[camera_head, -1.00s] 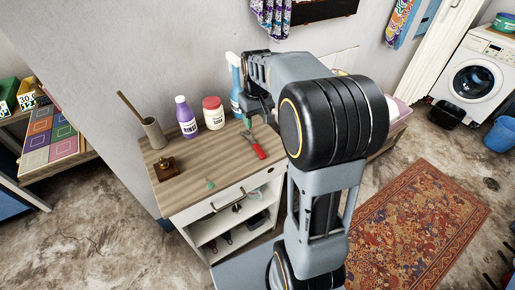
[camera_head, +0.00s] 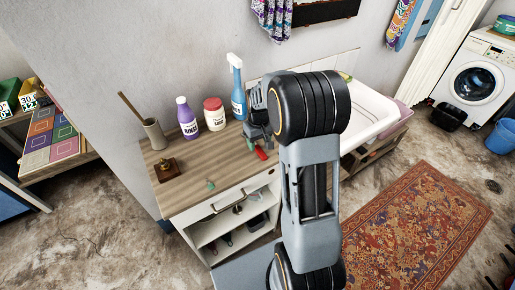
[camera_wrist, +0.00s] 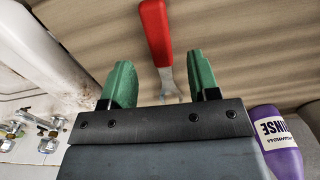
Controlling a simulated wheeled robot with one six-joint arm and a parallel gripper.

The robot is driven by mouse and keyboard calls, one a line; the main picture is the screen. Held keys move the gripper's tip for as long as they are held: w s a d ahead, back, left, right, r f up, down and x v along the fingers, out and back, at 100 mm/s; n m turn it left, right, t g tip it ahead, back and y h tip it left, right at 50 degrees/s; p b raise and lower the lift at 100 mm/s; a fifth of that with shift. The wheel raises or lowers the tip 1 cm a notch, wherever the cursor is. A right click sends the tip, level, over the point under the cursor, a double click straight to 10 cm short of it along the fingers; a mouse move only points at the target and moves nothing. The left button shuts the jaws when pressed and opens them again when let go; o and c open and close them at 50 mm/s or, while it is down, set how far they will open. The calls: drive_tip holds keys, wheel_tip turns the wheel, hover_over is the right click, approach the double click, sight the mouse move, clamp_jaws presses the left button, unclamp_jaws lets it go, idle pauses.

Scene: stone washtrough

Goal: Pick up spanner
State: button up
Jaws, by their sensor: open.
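The red-handled spanner (camera_head: 261,153) lies on the wooden top of the cabinet, partly hidden by my arm in the head view. In the wrist view the spanner (camera_wrist: 156,35) shows its red handle pointing away and its grey metal end between my two green fingers. My gripper (camera_wrist: 160,62) is open, with one finger on each side of the spanner's metal part. Whether the fingers touch it I cannot tell. In the head view my gripper (camera_head: 252,144) is low over the cabinet top, mostly hidden behind my arm.
A beaker (camera_head: 154,134) and a brown grinder (camera_head: 167,169) are at left. A white sink (camera_head: 371,112) adjoins at right.

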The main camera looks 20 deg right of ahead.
drive_tip(key=shift+f, duration=1.45)
drive_tip(key=shift+c, duration=0.4)
clamp_jaws()
